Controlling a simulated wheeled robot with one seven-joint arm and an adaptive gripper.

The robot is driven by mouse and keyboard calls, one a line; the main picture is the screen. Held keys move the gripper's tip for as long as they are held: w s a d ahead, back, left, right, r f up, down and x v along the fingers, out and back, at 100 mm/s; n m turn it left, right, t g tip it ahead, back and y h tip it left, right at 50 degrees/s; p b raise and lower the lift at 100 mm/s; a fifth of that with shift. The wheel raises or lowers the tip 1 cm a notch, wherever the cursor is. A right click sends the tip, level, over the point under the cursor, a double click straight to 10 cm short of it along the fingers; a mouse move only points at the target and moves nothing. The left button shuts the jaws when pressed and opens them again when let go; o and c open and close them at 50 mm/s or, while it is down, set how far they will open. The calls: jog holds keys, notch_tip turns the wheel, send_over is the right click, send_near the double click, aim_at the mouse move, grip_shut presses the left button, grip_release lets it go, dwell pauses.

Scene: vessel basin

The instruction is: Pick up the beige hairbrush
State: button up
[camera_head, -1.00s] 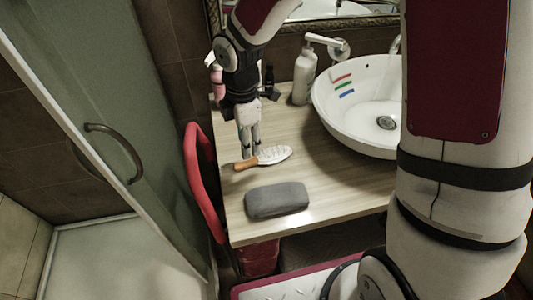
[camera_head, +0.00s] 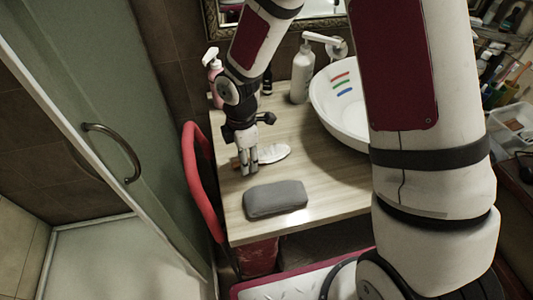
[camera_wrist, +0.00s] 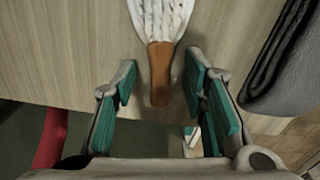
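The hairbrush (camera_head: 274,153) lies on the wooden counter, its pale bristled head showing to the right of my gripper (camera_head: 247,172) in the head view. My fingers largely hide its handle there. In the wrist view, the white head of the hairbrush (camera_wrist: 160,18) is at the top and its orange-brown handle points down toward my gripper (camera_wrist: 161,76). The handle lies between my two green-padded fingers, with a visible gap on each side. My gripper is open and holds nothing.
A grey case (camera_head: 275,199) lies on the counter (camera_head: 325,185) near its front edge. A white basin (camera_head: 341,103), a soap dispenser (camera_head: 302,74) and a pink bottle (camera_head: 214,78) stand farther back. A red chair (camera_head: 201,180) stands at the left edge.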

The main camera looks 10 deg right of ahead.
grip_shut()
jog(key=shift+r, duration=0.15)
